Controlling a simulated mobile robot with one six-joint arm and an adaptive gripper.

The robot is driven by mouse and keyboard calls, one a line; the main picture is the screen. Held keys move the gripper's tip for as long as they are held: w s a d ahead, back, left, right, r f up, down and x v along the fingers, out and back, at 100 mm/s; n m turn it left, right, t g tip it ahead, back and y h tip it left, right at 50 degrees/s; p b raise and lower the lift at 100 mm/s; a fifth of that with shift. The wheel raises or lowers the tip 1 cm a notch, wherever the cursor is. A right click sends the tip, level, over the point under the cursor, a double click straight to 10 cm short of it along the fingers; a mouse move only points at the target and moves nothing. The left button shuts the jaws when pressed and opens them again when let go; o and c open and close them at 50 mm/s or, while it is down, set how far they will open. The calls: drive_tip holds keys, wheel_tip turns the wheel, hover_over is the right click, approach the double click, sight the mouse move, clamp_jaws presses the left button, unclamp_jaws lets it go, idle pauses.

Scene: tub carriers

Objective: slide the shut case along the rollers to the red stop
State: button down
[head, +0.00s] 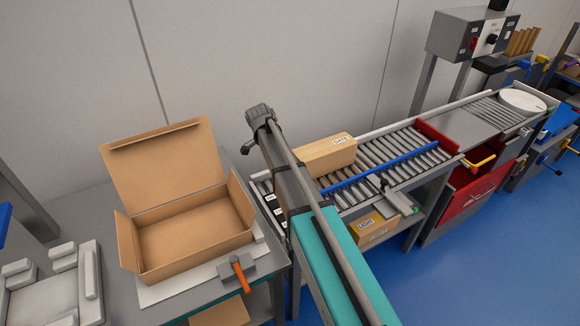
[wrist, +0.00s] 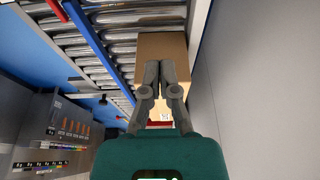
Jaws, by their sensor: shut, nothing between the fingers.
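The shut case (head: 325,157) is a tan carton with a white label, lying on the rollers (head: 392,148) left of the red stop (head: 437,134). Bare rollers lie between case and stop. In the wrist view, the case (wrist: 163,44) is directly beyond the fingertips. My gripper (wrist: 160,72) is shut and empty, its fingers together in front of the case; I cannot tell whether they touch it. In the head view, my arm hides part of the rollers left of the case, and my fingers do not show clearly.
A blue rail (head: 380,167) runs along the rollers' front side, with the wall (head: 300,60) behind. An open empty carton (head: 195,235) stands on the left bench. Another carton (head: 372,228) sits below the rollers. A control box (head: 470,36) stands beyond the stop.

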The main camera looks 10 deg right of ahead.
drive_tip(key=shift+f, duration=0.25)
drive_tip(key=b+x, duration=1)
drive_tip(key=shift+w+d+r, duration=0.1)
drive_tip(key=shift+w+d, duration=0.1)
drive_tip(key=shift+d, duration=0.35)
drive_tip(key=shift+w+d+r, duration=0.15)
drive_tip(key=shift+d, duration=0.4)
drive_tip(key=shift+w+d, duration=0.25)
drive_tip(key=shift+d, duration=0.5)
drive_tip(key=shift+w, duration=0.1)
